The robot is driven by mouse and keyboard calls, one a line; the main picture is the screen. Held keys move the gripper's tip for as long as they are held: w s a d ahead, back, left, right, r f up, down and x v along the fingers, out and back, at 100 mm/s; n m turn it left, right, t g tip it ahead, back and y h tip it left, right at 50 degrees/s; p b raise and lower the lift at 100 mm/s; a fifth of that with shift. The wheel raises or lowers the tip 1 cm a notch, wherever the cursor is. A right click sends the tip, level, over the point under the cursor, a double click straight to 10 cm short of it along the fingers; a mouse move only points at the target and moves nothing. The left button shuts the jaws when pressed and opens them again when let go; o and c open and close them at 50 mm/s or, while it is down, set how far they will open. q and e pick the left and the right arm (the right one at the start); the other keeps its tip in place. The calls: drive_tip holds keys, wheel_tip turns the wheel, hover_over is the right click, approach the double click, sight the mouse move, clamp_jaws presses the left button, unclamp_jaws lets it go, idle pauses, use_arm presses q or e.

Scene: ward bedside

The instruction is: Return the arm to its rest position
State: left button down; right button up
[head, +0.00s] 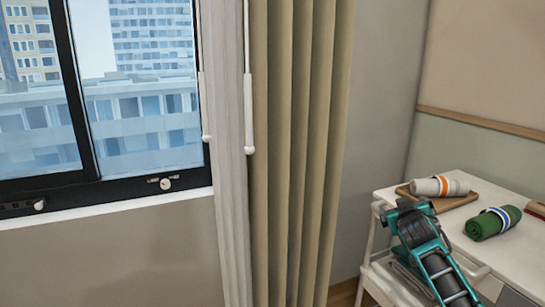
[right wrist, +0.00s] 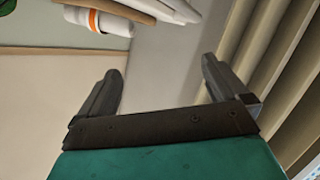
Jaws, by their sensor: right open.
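My right arm comes up at the lower right of the head view, in front of the white bedside table (head: 505,258). Its gripper (head: 408,206) is near the table's left edge. In the right wrist view the right gripper (right wrist: 162,67) has its two dark fingers wide apart, with nothing between them. A white roll with an orange band (head: 440,186) lies on a wooden board (head: 463,202) on the table. It also shows upside down at the top of the right wrist view (right wrist: 98,19), apart from the fingers. My left gripper is out of view.
A green roll with a white and blue band (head: 492,223) lies on the table, right of my right arm. A brownish-red object (head: 535,209) is cut off at the right edge. Beige curtains (head: 295,150) and a window (head: 130,100) fill the left and middle.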

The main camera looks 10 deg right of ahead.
drive_tip(key=w+a+r+n+t+y, duration=0.2)
drive_tip(key=a+r+t+y, duration=0.2)
drive_tip(key=a+r, duration=0.15)
drive_tip(key=s+a+f+g+y, duration=0.1)
drive_tip(key=s+a+f, duration=0.3)
drive_tip(key=s+f, duration=0.3)
drive_tip(key=s+a+f+n+g+y, duration=0.1)
drive_tip(key=s+a+f, duration=0.2)
drive_tip(key=s+f, duration=0.35)
drive_tip(key=s+a+f+g+y, duration=0.1)
drive_tip(key=s+a+f, duration=0.3)
drive_tip(key=f, duration=0.6)
drive_tip(key=s+a+f+g, duration=0.1)
drive_tip(key=s+a+f, duration=0.2)
drive_tip(key=s, duration=0.7)
drive_tip(key=s+a+f+g+y, duration=0.1)
drive_tip(key=s+a+f+g, duration=0.1)
drive_tip(key=s, duration=0.7)
drive_tip(key=shift+s+a+f+m+g, duration=0.3)
drive_tip(key=shift+s+a+f, duration=0.1)
drive_tip(key=shift+a+f, duration=0.45)
